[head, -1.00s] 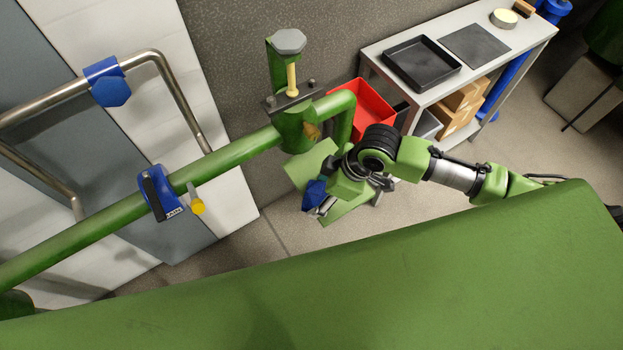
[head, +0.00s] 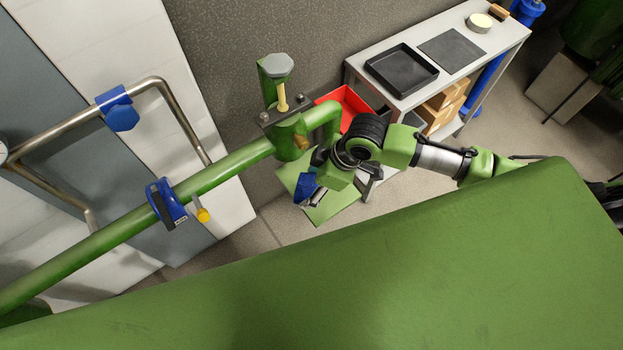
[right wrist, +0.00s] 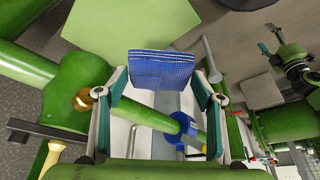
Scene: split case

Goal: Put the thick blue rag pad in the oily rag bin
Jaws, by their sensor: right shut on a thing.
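The thick blue rag pad (head: 307,187) is held at the end of my right arm, in the lower middle of the head view. In the right wrist view the pad (right wrist: 160,68) shows as a blue checked folded block between the two fingertips. My right gripper (right wrist: 163,80) is shut on it. The pad is over or beside a flat green panel (head: 332,208); I cannot tell the height between them. A red open bin (head: 352,100), possibly the oily rag bin, stands behind the pipe and is partly hidden. My left gripper is not in view.
A green pipe (head: 220,170) with a blue device (head: 165,203) and an upright valve (head: 277,90) crosses on the left. A grey bench (head: 490,50) with a black tray (head: 402,70) stands at the back right. A large green surface (head: 300,280) fills the front.

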